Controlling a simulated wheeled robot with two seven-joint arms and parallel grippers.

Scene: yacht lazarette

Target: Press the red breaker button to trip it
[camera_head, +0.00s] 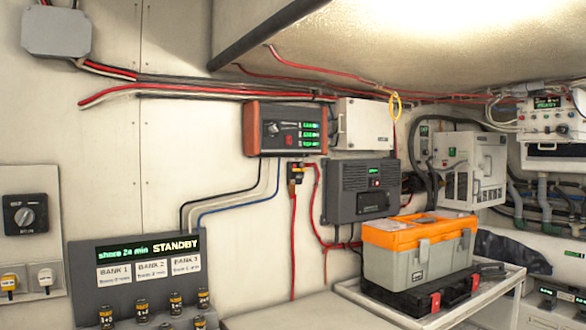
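A small black block (295,172) that looks like a breaker is on the white wall, just below a black and orange device (285,129). Red cables run from the block, and it has small red and yellow parts too small to make out. The device above has green lit readouts and a small red spot (289,141) on its face. I cannot tell for sure which of these is the red breaker button, or its state. Neither of my grippers is in view.
A grey panel reading STANDBY (175,246) stands at lower left with several batteries before it. An orange and grey toolbox (420,255) on a black case (422,294) sits on a white-railed bench at right. A dark grey unit (362,190) hangs behind the toolbox.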

